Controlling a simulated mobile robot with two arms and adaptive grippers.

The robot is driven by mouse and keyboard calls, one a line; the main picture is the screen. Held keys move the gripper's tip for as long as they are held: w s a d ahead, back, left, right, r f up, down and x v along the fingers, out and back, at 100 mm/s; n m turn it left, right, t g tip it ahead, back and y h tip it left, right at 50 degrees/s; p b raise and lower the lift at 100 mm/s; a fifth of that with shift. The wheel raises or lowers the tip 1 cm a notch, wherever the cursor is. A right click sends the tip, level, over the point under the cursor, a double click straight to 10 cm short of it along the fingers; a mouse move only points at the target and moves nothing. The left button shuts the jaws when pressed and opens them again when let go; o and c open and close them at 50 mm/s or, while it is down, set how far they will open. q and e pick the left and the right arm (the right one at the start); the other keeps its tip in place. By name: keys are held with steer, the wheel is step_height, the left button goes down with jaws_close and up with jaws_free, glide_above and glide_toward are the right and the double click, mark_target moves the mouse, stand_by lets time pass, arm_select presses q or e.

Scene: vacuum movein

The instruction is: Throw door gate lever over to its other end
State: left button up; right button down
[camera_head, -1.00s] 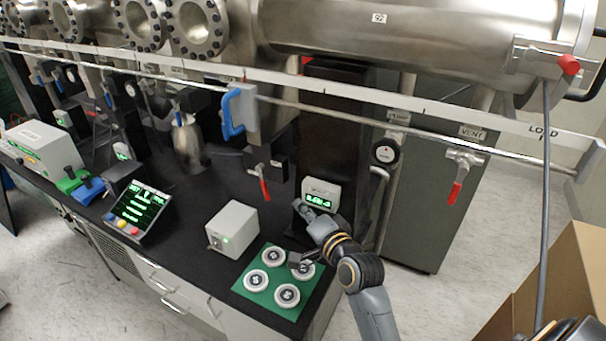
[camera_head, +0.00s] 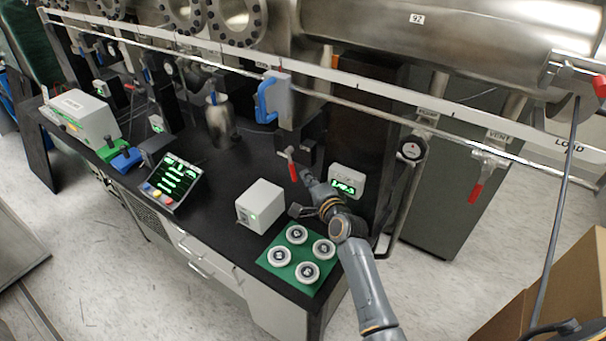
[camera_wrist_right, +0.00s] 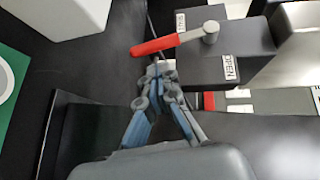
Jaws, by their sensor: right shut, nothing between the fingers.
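The door gate lever (camera_head: 292,168) has a red handle and hangs from a dark block (camera_head: 306,148) at the back of the black bench. In the right wrist view the red lever (camera_wrist_right: 165,44) points left from a silver pivot on the dark block, with an OPEN label (camera_wrist_right: 231,68) beside it and a second label, hard to read, on the other side. My right gripper (camera_wrist_right: 158,72) is shut and empty, its fingertips just below the lever's handle; I cannot tell if they touch. In the head view its tip (camera_head: 306,173) is close to the lever. My left gripper is not in view.
A small display box (camera_head: 346,181) stands just right of my right gripper. A grey box (camera_head: 260,206) and a green mat (camera_head: 268,261) with several white discs lie in front. A sliding carriage with a blue handle (camera_head: 266,101) sits on the rail above.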

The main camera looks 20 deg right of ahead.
mark_target(293, 173)
steer(key=shift+w+a+f, duration=0.1)
steer(key=shift+w+a, duration=0.35)
steer(key=shift+a, duration=0.2)
steer(key=t+b, duration=0.1)
steer(key=b, duration=0.3)
steer(key=w+f+m+t+b, duration=0.1)
steer(key=b, duration=0.3)
steer(key=a+f+t+b, duration=0.1)
steer(key=b, duration=0.3)
steer(key=shift+w+a+f+m, duration=0.1)
steer(key=shift+w+m, duration=0.2)
steer(key=shift+m, duration=0.1)
steer(key=shift+r+m+t+b, duration=0.2)
steer(key=shift+m+t+b, duration=0.1)
steer(key=shift+b, duration=0.7)
steer(key=shift+r+p, duration=0.35)
steer(key=shift+p, duration=0.15)
steer(key=shift+a+r, duration=0.15)
steer(key=shift+r, duration=0.05)
